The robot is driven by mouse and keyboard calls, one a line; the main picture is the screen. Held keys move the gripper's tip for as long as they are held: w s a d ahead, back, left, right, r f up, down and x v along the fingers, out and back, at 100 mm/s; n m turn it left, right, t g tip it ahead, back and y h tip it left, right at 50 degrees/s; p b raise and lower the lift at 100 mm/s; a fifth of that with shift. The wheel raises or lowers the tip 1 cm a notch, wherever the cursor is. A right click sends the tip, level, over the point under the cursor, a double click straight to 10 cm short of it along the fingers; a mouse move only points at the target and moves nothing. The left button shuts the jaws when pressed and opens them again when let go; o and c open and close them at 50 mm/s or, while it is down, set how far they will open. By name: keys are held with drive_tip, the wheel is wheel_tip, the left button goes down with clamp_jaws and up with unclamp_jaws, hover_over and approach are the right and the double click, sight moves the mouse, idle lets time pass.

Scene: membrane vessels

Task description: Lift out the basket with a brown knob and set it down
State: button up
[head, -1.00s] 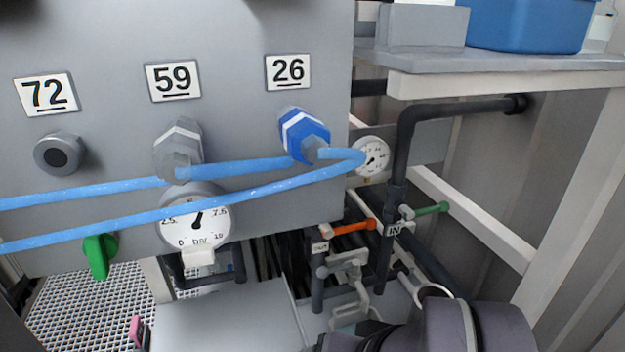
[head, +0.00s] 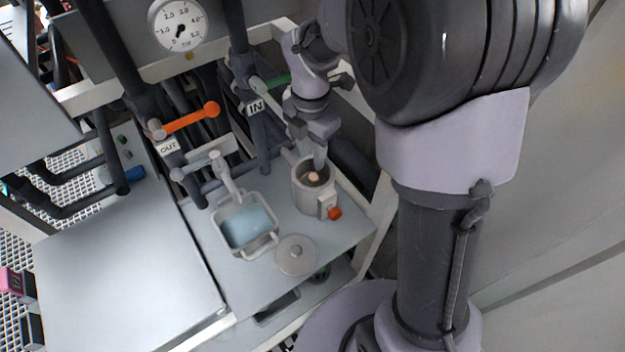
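A light grey round vessel (head: 307,199) stands open on the grey shelf. Inside it a small pale brownish knob (head: 313,176) shows; the basket under it is hidden in the dark interior. My gripper (head: 309,158) reaches down from above, with its fingertips at the far rim of the vessel, close to the knob. The gripper is small in the picture, and I cannot tell whether its fingers are apart or touch the knob. A round grey lid (head: 296,254) lies on the shelf in front of the vessel.
A square basin (head: 223,237) with light blue liquid stands left of the vessel, under a tap. An orange-red knob (head: 334,213) sticks out of the vessel's side. Dark pipes with an orange lever (head: 191,120) stand behind. A flat grey surface (head: 125,270) at left is clear.

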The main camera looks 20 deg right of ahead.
sight(313, 176)
drive_tip(key=f+b, duration=0.2)
drive_tip(key=f, duration=0.3)
drive_tip(key=f+b, duration=0.3)
drive_tip(key=f, duration=0.2)
drive_tip(key=shift+w+d, duration=0.15)
drive_tip(key=shift+d, duration=0.05)
drive_tip(key=shift+r, duration=0.2)
clamp_jaws()
